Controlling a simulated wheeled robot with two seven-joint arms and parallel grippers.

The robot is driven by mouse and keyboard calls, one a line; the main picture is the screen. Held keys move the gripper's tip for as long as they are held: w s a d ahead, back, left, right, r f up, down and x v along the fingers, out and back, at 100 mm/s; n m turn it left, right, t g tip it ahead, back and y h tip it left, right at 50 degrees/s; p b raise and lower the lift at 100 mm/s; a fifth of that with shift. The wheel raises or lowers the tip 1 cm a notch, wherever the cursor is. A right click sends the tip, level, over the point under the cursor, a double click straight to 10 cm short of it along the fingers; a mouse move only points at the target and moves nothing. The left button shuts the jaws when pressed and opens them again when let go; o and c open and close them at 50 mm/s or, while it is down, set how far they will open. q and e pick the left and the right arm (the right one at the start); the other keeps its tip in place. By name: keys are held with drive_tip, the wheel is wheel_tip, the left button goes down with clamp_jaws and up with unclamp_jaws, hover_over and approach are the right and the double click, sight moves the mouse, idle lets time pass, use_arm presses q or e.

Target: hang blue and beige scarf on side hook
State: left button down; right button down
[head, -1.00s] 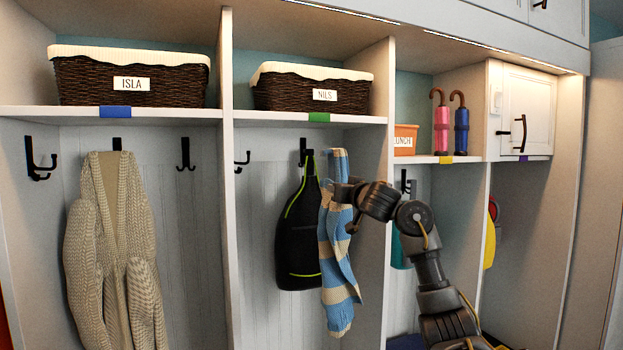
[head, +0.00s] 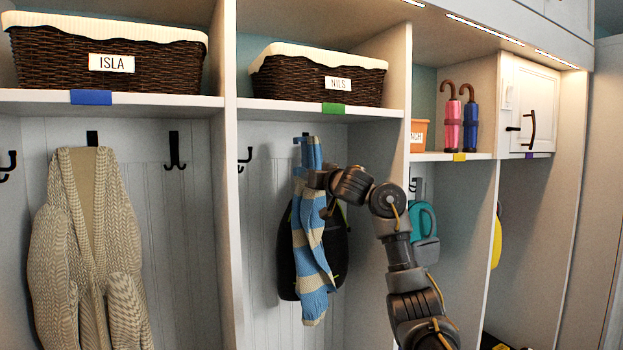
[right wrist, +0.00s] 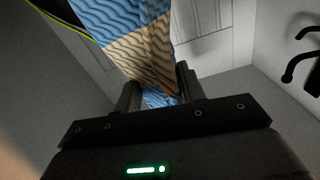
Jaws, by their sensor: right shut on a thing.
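The blue and beige striped scarf (head: 313,255) hangs down in the middle cubby, under the NILS basket. My right gripper (head: 322,188) is shut on its upper part. In the right wrist view the scarf (right wrist: 140,45) passes between the fingers (right wrist: 158,90). A dark hook (head: 245,158) is on the left side of this cubby, left of the scarf and apart from it. A dark hook (right wrist: 300,60) also shows at the right of the right wrist view. The cubby's back hook is mostly hidden behind the scarf's top. My left gripper is out of view.
A black bag (head: 338,245) hangs behind the scarf. Cubby dividers stand at left (head: 229,200) and right (head: 398,120). The NILS basket (head: 300,85) sits on the shelf above. A beige cardigan (head: 90,230) hangs in the left cubby. The space left of the scarf is clear.

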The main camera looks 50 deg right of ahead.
drive_tip(key=shift+w+a, duration=0.15)
drive_tip(key=shift+a, duration=0.4)
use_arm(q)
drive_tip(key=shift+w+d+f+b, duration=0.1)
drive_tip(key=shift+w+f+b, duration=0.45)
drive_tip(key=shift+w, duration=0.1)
use_arm(e)
drive_tip(key=w+a, duration=0.5)
drive_tip(key=a, duration=0.8)
drive_tip(key=shift+a, duration=0.2)
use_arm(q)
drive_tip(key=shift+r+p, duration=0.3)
use_arm(e)
drive_tip(key=shift+s+d+r, duration=0.1)
drive_tip(key=shift+s+r, duration=0.05)
drive_tip(key=shift+s, duration=0.05)
drive_tip(key=shift+s+r, duration=0.1)
drive_tip(key=shift+s, duration=0.05)
drive_tip(key=shift+d, duration=0.15)
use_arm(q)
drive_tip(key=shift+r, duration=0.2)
use_arm(e)
drive_tip(key=shift+s, duration=0.1)
